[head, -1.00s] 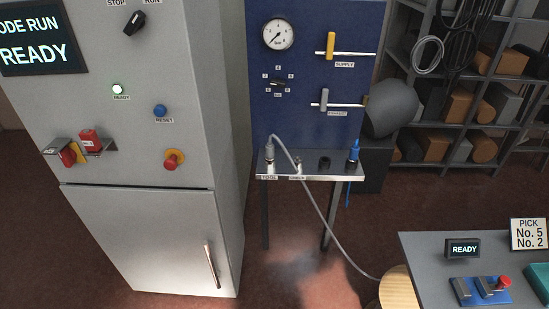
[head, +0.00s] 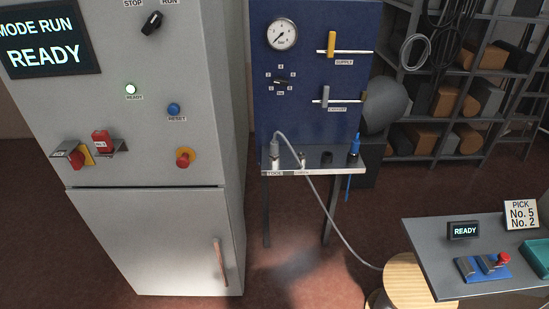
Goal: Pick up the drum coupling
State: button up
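A grey coupling (head: 275,147) stands upright at the left of a narrow metal shelf (head: 342,166) below a blue panel. A grey hose (head: 318,203) arches from its top and runs down to the right, towards a round wooden-topped thing (head: 408,272). A blue coupling (head: 354,145) with a blue hose stands at the shelf's right end. A short metal fitting (head: 302,159) and a dark fitting (head: 327,159) stand between them. The shelf labels are too small to read surely, so I cannot tell which is the drum coupling. My gripper is not in view.
A tall grey cabinet (head: 150,235) reading READY stands at left. The blue panel (head: 295,110) carries a gauge and two valve handles. A grey table (head: 425,240) with a blue button box (head: 482,268) is at lower right. Storage racks stand behind. Floor before the shelf is clear.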

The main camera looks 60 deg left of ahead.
aim_at(273, 152)
jog(key=z, duration=0.1)
jog(key=k, duration=1.65)
jog(key=u, duration=1.95)
jog(key=i, duration=0.9)
jog(key=u, duration=0.05)
